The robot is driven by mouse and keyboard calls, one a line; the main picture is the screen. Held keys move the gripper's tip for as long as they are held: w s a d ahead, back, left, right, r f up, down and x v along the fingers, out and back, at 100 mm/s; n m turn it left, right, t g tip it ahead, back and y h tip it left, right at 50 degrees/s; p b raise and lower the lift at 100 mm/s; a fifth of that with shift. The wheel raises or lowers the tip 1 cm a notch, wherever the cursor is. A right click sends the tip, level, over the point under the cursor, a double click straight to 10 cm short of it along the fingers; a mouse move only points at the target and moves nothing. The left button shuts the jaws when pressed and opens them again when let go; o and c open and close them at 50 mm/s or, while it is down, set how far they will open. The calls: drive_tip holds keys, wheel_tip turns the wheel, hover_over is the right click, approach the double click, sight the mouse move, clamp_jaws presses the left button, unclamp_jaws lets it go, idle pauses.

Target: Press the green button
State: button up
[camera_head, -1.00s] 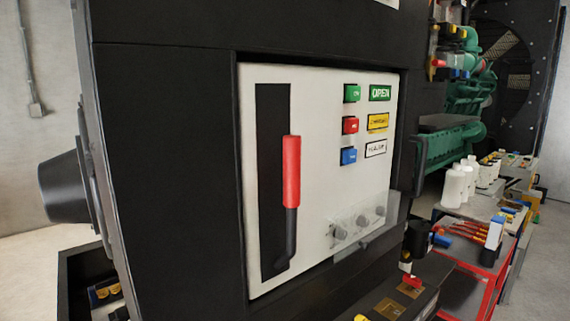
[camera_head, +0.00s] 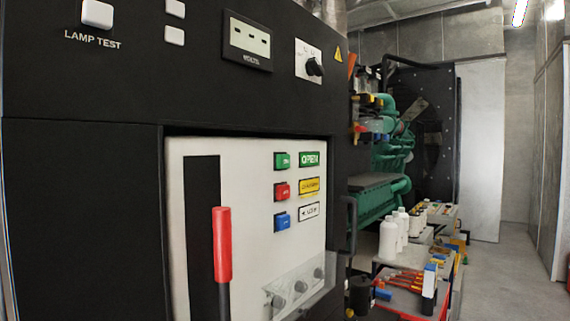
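The green button (camera_head: 282,160) is a small raised block at the top of a column of buttons on the white panel (camera_head: 245,190). A green OPEN label (camera_head: 309,159) sits to its right. A red button (camera_head: 282,191) and a blue button (camera_head: 282,221) are below it. Nothing covers the green button. My gripper is not in view, so its state and its distance from the button do not show.
A red-handled lever (camera_head: 222,245) stands out left of the buttons. A rotary switch (camera_head: 314,67) and a volts meter (camera_head: 247,44) are above. White bottles (camera_head: 390,238) and a tool-laden red cart (camera_head: 405,302) stand at the right. The aisle floor (camera_head: 510,260) is clear.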

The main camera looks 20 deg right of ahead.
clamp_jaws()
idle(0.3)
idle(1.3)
